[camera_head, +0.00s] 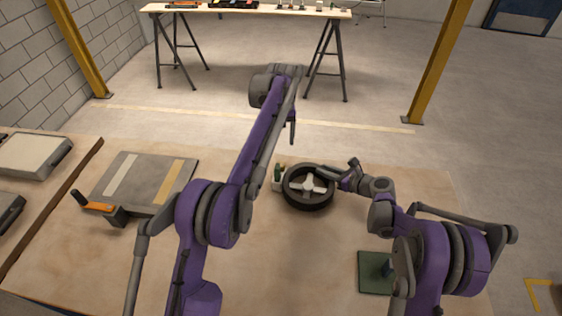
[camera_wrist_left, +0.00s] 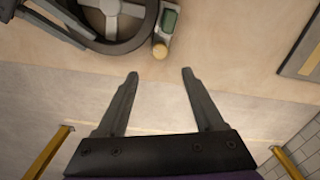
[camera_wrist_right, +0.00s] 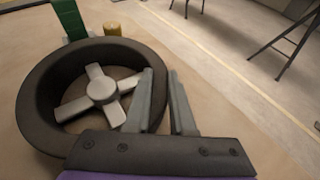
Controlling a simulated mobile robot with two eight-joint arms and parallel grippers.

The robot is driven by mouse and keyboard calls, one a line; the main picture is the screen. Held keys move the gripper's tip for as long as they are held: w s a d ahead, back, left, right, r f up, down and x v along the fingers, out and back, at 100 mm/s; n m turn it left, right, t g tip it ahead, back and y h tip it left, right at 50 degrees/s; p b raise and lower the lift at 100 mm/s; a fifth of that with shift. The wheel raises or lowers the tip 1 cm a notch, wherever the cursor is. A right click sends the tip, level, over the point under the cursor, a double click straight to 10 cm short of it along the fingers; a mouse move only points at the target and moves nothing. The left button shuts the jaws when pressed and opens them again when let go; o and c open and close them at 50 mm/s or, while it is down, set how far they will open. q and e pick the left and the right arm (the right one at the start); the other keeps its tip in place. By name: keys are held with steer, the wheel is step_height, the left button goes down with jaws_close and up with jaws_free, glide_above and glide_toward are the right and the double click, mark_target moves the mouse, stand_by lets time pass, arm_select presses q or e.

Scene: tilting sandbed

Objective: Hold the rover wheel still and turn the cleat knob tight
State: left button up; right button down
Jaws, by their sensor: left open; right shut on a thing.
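The rover wheel (camera_head: 308,204) has a dark rim and a pale spoked hub, and lies on the table. My right gripper (camera_head: 338,173) is shut on its rim. In the right wrist view its fingers (camera_wrist_right: 160,75) straddle the wheel's wall (camera_wrist_right: 50,135). A cleat with a green part (camera_head: 278,171) and a pale base stands at the wheel's left side. Its small tan knob (camera_wrist_left: 160,50) shows in the left wrist view, also in the right wrist view (camera_wrist_right: 112,29). My left gripper (camera_wrist_left: 160,74) is open and empty, with the knob apart from its fingertips.
A grey panel (camera_head: 140,185) with pale and yellow strips and an orange-handled crank (camera_head: 98,207) sit on the left. A green plate (camera_head: 367,285) lies front right, partly hidden by my right arm. A trestle bench (camera_head: 250,10) stands far behind. The front middle table is bare.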

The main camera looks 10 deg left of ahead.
mark_target(281, 162)
arm_select(q)
step_height(281, 162, down, 11)
steer(key=shift+f, duration=0.1)
stand_by(0.3)
jaws_close()
